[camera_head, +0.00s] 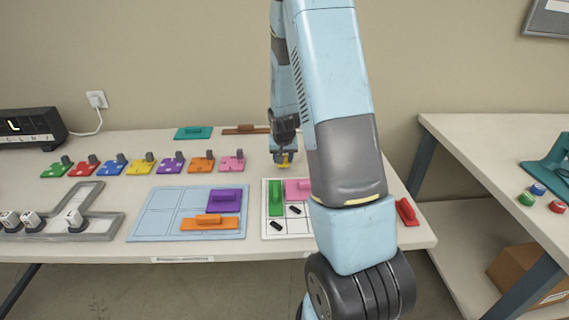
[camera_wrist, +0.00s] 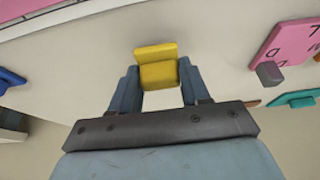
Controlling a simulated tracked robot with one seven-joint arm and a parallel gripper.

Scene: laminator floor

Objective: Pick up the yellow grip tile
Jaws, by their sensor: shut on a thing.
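The yellow grip tile (camera_wrist: 156,74) is between the two fingers of my gripper (camera_wrist: 157,82) in the wrist view, with its gripped part between the fingertips and its plate beyond them. In the head view, the yellow tile (camera_head: 284,164) shows small under my gripper (camera_head: 284,154), over the back of the table behind the white board. My gripper is shut on the tile. I cannot tell whether the tile touches the table. My arm hides part of the table to the right of it.
A white grid board (camera_head: 291,229) holds green and pink tiles. A blue board (camera_head: 157,226) holds purple and orange tiles. A red tile (camera_head: 407,212) lies at the right edge. A teal tile (camera_head: 193,133) lies at the back, and several coloured plates stand at left.

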